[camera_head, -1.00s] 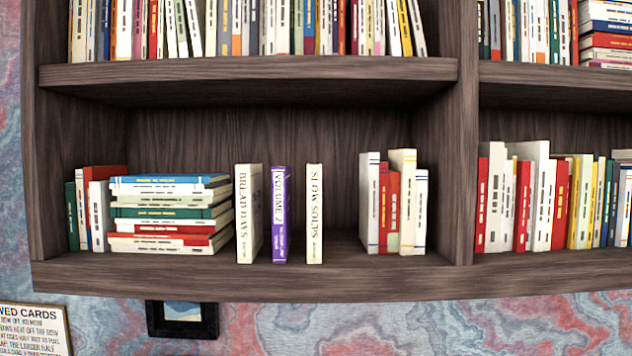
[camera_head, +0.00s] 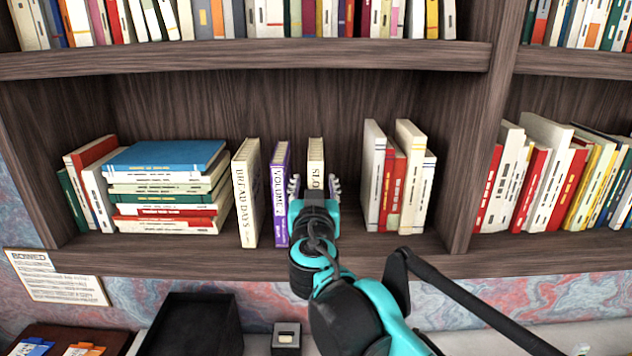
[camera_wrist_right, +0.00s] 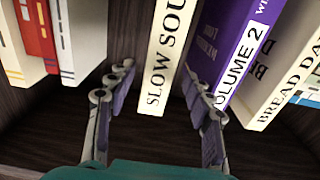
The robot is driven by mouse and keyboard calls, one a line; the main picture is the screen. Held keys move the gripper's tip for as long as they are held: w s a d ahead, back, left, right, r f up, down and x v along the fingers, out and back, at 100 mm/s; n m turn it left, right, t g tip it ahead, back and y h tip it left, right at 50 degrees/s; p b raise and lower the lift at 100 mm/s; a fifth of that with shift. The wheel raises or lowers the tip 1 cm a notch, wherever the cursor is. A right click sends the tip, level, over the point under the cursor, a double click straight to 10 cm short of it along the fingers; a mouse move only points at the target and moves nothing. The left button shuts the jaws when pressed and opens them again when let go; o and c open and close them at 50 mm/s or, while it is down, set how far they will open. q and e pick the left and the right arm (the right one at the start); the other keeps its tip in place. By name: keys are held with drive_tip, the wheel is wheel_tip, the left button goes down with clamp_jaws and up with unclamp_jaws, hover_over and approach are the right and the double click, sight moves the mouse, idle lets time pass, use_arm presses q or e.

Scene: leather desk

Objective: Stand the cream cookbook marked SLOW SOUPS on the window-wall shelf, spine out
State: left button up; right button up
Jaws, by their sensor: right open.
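The cream SLOW SOUPS book (camera_head: 316,158) stands upright on the shelf board, spine facing out, just right of the purple VOLUME 2 book (camera_head: 281,190). My right gripper (camera_head: 315,186) is in front of it and hides its lower part in the head view. In the right wrist view the SLOW SOUPS spine (camera_wrist_right: 167,65) lies between the two spread fingers of the open right gripper (camera_wrist_right: 160,105). One finger reaches beside the purple book (camera_wrist_right: 238,50). I cannot tell whether the fingers touch either book. My left gripper is not in view.
The cream BREAD DAYS book (camera_head: 246,195) stands left of the purple one, beside a flat stack of books (camera_head: 165,190). Several upright books (camera_head: 398,180) stand to the right, with a gap before them.

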drive_tip(key=w, duration=0.2)
drive_tip(key=w+p, duration=0.1)
drive_tip(key=w, duration=0.1)
drive_tip(key=w+p, duration=0.1)
drive_tip(key=w, duration=0.2)
drive_tip(key=shift+w+d+f, duration=0.1)
drive_tip(key=shift+d+f, duration=0.05)
drive_tip(key=shift+f, duration=0.25)
drive_tip(key=shift+s+r, duration=0.1)
drive_tip(key=shift+s, duration=0.15)
drive_tip(key=c, duration=0.6)
drive_tip(key=shift+s, duration=0.1)
drive_tip(key=c, duration=0.4)
clamp_jaws()
